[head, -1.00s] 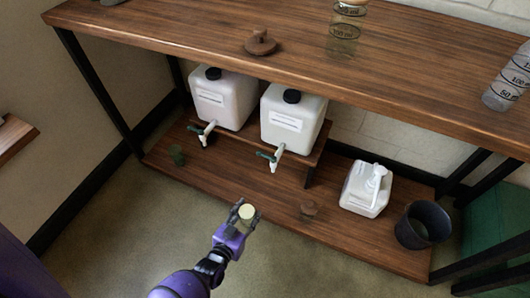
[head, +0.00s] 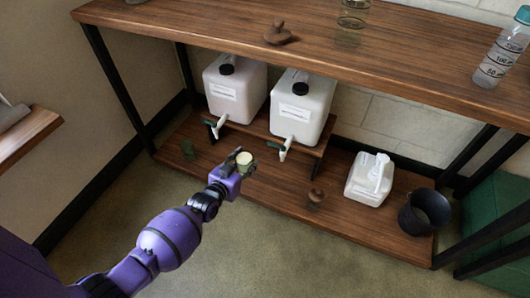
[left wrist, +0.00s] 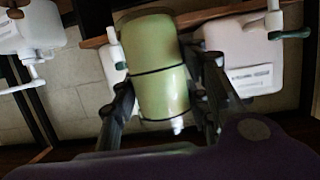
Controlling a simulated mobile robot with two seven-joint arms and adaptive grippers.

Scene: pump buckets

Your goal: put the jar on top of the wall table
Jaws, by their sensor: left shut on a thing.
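The jar (head: 246,158), pale green-yellow, is held in my left gripper (head: 242,163), which is shut around it. In the left wrist view the jar (left wrist: 160,85) sits between the two dark fingers, with a black band around it. In the head view the gripper overlaps the front left part of the lower shelf; its exact height is unclear. The large wooden table (head: 390,62) by the wall, probably the wall table, has its top above and beyond the gripper. My right gripper is not in view.
On the tabletop are a brown lidded piece (head: 279,34), a glass vessel (head: 353,14) and a marked bottle (head: 499,58). Two white tap canisters (head: 301,101) stand below. A white pump jug (head: 367,181) and dark bucket (head: 424,213) are on the lower shelf (head: 335,205).

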